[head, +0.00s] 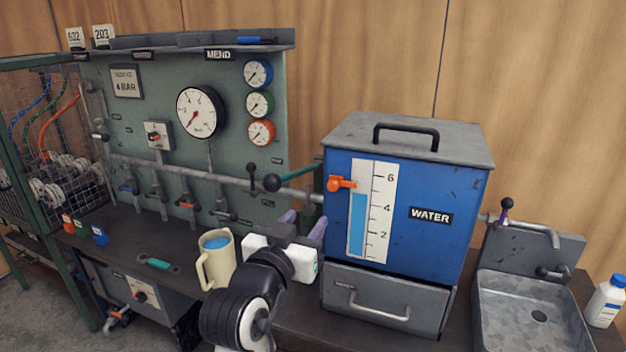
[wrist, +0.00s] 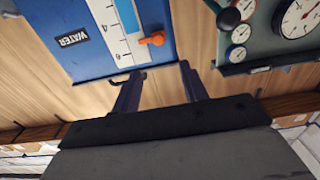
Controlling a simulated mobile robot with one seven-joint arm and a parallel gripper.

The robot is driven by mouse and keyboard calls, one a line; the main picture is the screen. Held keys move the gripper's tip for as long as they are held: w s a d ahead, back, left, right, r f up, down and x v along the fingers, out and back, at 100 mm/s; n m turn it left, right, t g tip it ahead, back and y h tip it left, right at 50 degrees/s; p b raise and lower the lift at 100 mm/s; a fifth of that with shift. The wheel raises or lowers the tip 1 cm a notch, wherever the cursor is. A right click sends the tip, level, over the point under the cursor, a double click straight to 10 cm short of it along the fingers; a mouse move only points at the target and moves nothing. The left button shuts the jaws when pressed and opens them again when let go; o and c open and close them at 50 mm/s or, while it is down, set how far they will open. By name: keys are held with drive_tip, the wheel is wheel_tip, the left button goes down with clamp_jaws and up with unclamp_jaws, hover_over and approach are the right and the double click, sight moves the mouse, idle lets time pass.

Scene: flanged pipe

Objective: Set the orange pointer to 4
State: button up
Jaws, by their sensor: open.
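The orange pointer (head: 341,183) sits on the left edge of the white scale (head: 381,210) on the front of the blue water tank (head: 440,185). It points slightly below the 6 mark, above the 4. The blue column (head: 358,222) in the scale ends a little below the pointer. My gripper (head: 303,222) is open and empty, in front of the tank, lower and left of the pointer. In the wrist view, turned upside down, the pointer (wrist: 152,39) shows beyond the open fingertips (wrist: 162,68), apart from them.
A black-knobbed lever (head: 272,182) sticks out left of the tank. A beige mug (head: 216,258) stands on the bench behind my arm. A grey drawer (head: 385,304) with a handle is under the tank. A sink (head: 535,310) and white bottle (head: 605,302) are at right.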

sight(332, 187)
drive_tip(key=p+x, duration=0.2)
drive_tip(key=x, duration=1.1)
drive_tip(key=shift+w+d, duration=0.2)
drive_tip(key=shift+w, duration=0.05)
clamp_jaws()
drive_tip(key=shift+f, duration=0.1)
